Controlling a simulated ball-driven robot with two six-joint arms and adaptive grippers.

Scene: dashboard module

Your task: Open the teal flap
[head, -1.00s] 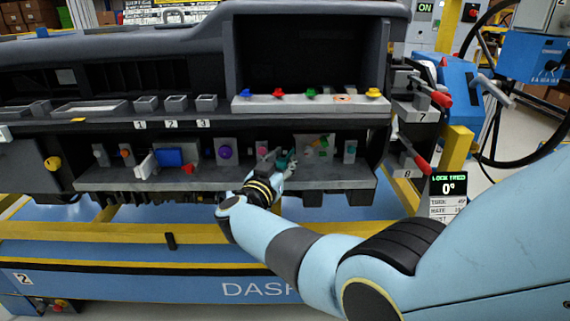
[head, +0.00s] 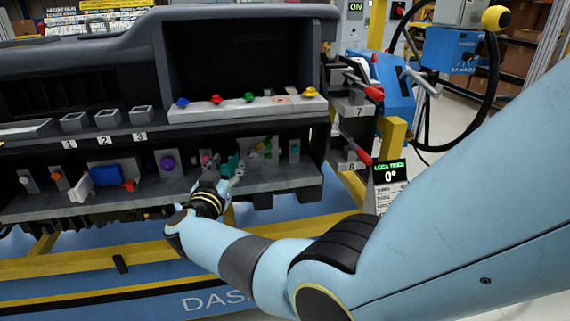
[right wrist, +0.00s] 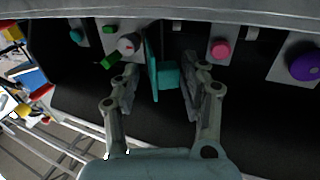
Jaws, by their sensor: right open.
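The teal flap (head: 231,164) is on the lower shelf of the dashboard, between a pink knob and a panel with green parts. In the right wrist view it is a thin upright teal plate (right wrist: 151,68) with a small teal block (right wrist: 168,76) on its side. My right gripper (head: 223,173) reaches up to it from below and in front. In the right wrist view the open fingers (right wrist: 161,72) stand either side of the plate and block. I see a gap on the right of the block; contact on the left is unclear. My left gripper is out of view.
A purple knob (head: 167,163) and a pink knob (right wrist: 221,48) sit on the pink side of the flap. Green parts (right wrist: 109,62) are close on its other side. The grey shelf edge (head: 100,203) runs below, and an upper ledge (head: 245,108) with coloured knobs overhangs.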

